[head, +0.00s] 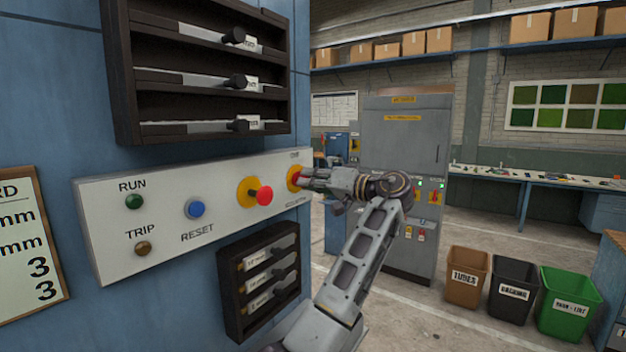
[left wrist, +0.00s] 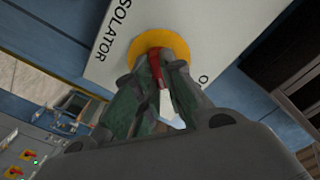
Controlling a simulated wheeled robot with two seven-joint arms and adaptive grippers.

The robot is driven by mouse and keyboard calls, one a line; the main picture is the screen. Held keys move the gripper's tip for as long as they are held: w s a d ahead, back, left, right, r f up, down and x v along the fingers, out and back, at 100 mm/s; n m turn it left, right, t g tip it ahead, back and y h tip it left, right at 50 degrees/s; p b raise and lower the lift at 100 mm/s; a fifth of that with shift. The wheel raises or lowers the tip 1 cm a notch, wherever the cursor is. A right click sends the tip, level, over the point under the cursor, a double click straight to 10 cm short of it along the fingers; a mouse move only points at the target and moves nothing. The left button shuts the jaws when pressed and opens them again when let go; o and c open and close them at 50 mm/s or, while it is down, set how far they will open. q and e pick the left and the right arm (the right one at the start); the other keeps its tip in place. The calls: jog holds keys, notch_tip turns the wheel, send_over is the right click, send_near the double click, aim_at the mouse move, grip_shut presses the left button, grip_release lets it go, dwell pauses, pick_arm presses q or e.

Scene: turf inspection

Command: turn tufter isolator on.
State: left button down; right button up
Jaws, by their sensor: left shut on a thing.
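The isolator (head: 294,178) is a red handle on a yellow round plate at the right end of the white control panel (head: 160,262). My left gripper (head: 306,178) reaches it from the right and hides most of it in the head view. In the left wrist view the yellow plate (left wrist: 137,47) lies beside the word "ISOLATOR". There the fingers of my left gripper (left wrist: 158,80) are shut on the red handle (left wrist: 155,66). The handle's exact angle is partly hidden by the fingers. My right gripper is not in view.
On the same panel are a red button (head: 264,195) on yellow, a blue RESET button (head: 195,209), a green RUN lamp (head: 134,201) and a TRIP lamp (head: 143,248). Dark racks sit above (head: 122,85) and below (head: 231,290) the panel. Bins (head: 466,277) and a grey cabinet stand behind.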

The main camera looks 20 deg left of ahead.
pick_arm(q)
jog(key=shift+w+d+r+m+p, duration=0.1)
jog(key=shift+m+p, duration=0.9)
jog(key=shift+m, duration=1.55)
jog(key=shift+w+r+m+p, duration=0.1)
jog(key=shift+m+p, duration=0.9)
jog(key=shift+m, duration=1.55)
jog(key=shift+f, duration=0.1)
jog(key=c, duration=1.8)
grip_release()
jog(key=shift+o, duration=1.4)
jog(key=shift+d+f, duration=0.1)
jog(key=shift+f, duration=0.05)
